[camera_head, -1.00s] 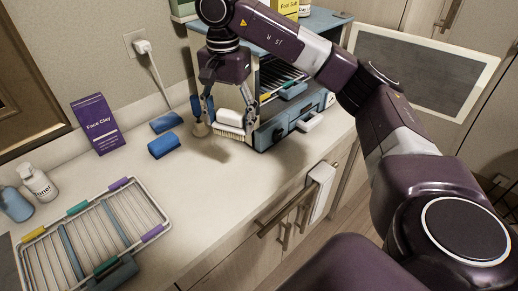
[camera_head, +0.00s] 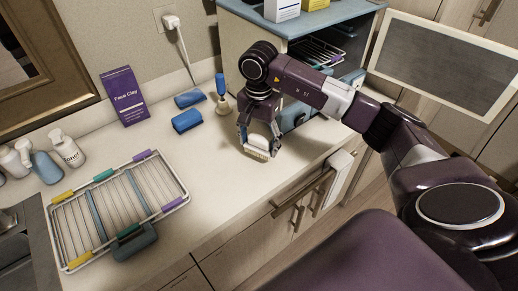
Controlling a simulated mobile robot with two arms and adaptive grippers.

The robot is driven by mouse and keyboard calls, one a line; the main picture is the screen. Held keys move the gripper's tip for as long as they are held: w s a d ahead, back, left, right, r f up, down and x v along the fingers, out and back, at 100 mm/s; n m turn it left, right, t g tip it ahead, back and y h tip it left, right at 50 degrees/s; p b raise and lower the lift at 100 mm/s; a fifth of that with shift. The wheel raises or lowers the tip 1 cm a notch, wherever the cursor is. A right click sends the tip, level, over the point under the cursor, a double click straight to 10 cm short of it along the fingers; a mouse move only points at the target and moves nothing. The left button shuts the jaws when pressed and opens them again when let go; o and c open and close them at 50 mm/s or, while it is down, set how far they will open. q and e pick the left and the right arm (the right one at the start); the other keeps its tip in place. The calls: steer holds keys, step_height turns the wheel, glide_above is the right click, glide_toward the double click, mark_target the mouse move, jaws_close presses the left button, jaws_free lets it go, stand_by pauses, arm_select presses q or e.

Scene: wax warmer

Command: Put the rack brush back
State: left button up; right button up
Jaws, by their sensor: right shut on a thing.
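The rack brush (camera_head: 256,153), a pale block with short bristles underneath, is in the jaws of my right gripper (camera_head: 259,139). The gripper points down over the counter, in front of the blue warmer cabinet. The brush is low and close to the counter top; I cannot tell whether it touches. The gripper's fingers and wrist hide part of the brush. My left gripper is not in view.
A wire rack (camera_head: 113,205) lies on the counter at left. A blue-handled tool (camera_head: 221,87), blue blocks (camera_head: 187,120) and a Face Clay box (camera_head: 125,96) stand farther back. The open cabinet (camera_head: 246,50) holds another rack (camera_head: 316,51). The middle counter is clear.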

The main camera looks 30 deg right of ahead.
mark_target(259, 147)
step_height(259, 147, down, 4)
steer(key=shift+r+p, duration=0.2)
steer(key=shift+p, duration=0.35)
steer(key=shift+f, duration=0.3)
steer(key=shift+f+b, duration=0.2)
steer(key=shift+b, duration=0.15)
steer(key=o, duration=1)
steer(key=shift+r, duration=0.15)
